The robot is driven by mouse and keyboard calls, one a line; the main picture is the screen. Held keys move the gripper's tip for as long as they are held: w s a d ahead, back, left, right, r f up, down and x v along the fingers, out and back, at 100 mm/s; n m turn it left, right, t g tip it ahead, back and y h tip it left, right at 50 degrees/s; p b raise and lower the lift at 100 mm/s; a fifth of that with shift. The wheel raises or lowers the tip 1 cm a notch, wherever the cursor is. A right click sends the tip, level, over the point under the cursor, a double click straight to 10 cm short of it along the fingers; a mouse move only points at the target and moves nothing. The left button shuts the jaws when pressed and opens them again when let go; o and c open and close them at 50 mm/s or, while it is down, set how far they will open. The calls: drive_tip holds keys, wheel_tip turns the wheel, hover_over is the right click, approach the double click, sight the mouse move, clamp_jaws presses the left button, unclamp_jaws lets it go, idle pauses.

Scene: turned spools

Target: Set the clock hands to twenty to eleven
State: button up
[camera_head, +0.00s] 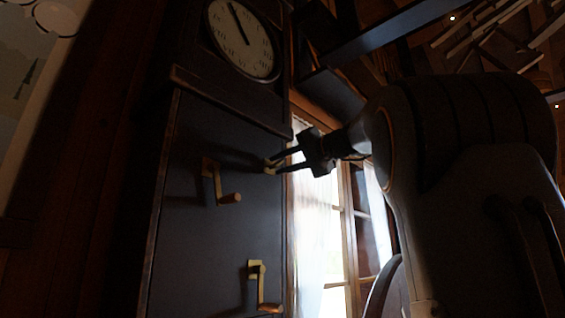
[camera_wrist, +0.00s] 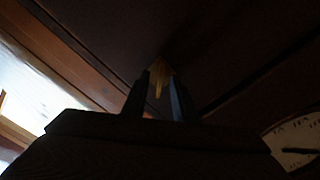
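The clock (camera_head: 262,62) has a pale round dial high on a dark case, its top cut off by the frame edge. Dark hands run from its centre toward the upper left and seem nearly in line; I cannot read them apart. Part of the dial (camera_wrist: 292,136) shows at the lower right of the wrist view, with one dark hand. My gripper (camera_head: 274,165) reaches the case front from the right. Its two fingers stand either side of a small brass handle (camera_wrist: 158,78) below the dial. Whether they press on it is too dark to tell.
Two more brass cranks stick out of the case front: one left of my gripper (camera_head: 222,182), one lower down (camera_head: 262,286). A bright curtained window (camera_head: 318,225) is right of the case. Dark beams hang overhead.

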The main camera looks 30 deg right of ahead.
drive_tip(key=shift+c, duration=0.5)
clamp_jaws()
drive_tip(key=shift+f+n+b, duration=0.1)
drive_tip(key=shift+n+b, duration=0.2)
drive_tip(key=shift+b, duration=0.3)
drive_tip(key=n+b, duration=1)
drive_tip(key=n, duration=0.5)
drive_tip(key=shift+n+b, duration=0.35)
drive_tip(key=shift+n, duration=0.05)
